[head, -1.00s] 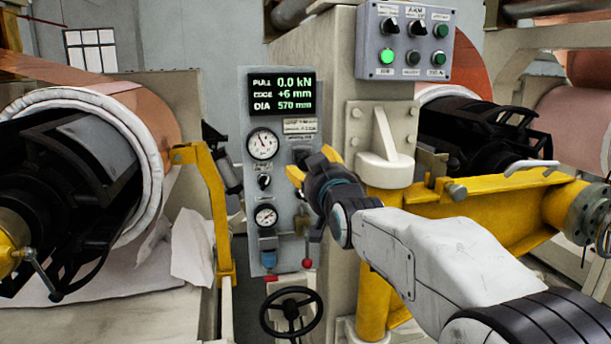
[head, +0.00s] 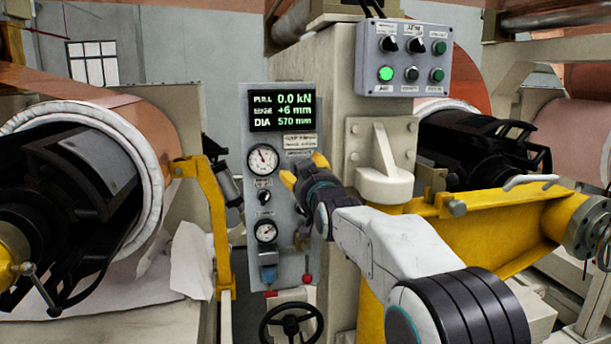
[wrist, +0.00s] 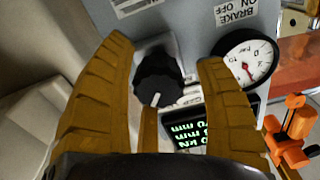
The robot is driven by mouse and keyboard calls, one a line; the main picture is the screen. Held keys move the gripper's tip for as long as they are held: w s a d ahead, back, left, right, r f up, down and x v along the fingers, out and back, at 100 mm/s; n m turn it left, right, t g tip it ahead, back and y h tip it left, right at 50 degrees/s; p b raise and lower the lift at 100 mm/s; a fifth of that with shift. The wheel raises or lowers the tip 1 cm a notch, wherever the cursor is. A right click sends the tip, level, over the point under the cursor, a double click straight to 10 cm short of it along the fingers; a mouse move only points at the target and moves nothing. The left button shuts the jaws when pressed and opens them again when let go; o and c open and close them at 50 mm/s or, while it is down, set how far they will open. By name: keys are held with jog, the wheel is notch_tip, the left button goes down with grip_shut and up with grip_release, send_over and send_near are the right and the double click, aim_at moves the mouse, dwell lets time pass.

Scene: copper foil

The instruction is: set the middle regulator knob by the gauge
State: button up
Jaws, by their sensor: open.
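A black regulator knob (wrist: 158,78) with a white pointer mark sits on the grey panel (head: 287,219). In the wrist view it lies between the two yellow fingers of my gripper (wrist: 165,55), with a gap visible on the right; contact cannot be told. In the head view my gripper (head: 302,169) is open in front of the panel and hides this knob. The round white gauge (head: 262,160) is left of the gripper, its needle tilted up and left. The gauge also shows in the wrist view (wrist: 246,58), with a red needle.
A display (head: 282,110) above reads 0.0 kN, +6 mm, 570 mm. A small switch (head: 264,197) and a lower gauge (head: 265,230) are below the upper gauge. A yellow bracket (head: 208,215) stands left of the panel, a handwheel (head: 291,323) below.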

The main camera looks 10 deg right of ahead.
jog(key=shift+c, duration=0.5)
jog(key=shift+r, duration=0.15)
jog(key=c, duration=1.1)
